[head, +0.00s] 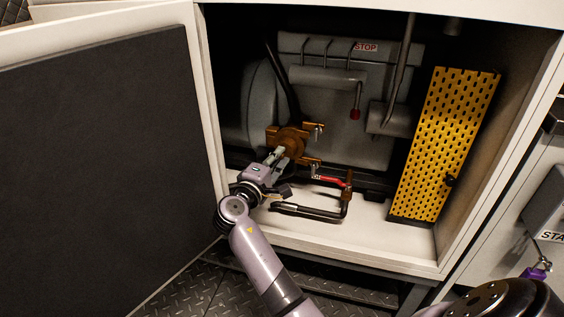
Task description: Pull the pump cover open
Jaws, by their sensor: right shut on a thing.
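A round brass-coloured cover (291,140), which I take to be the pump cover, sits on the front of the grey pump unit inside the cabinet. Brass lugs stick out at its sides. My right gripper (278,155) is at the lower left of this cover, its fingers shut on its edge. The gripper hides the exact contact. I cannot tell whether the cover stands away from the body behind it. My left gripper is not in view.
The white cabinet door (105,170) stands open at the left. A red-handled valve (328,180) and a dark bent pipe (310,212) lie to the right of my gripper. A yellow perforated panel (445,145) stands at the right.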

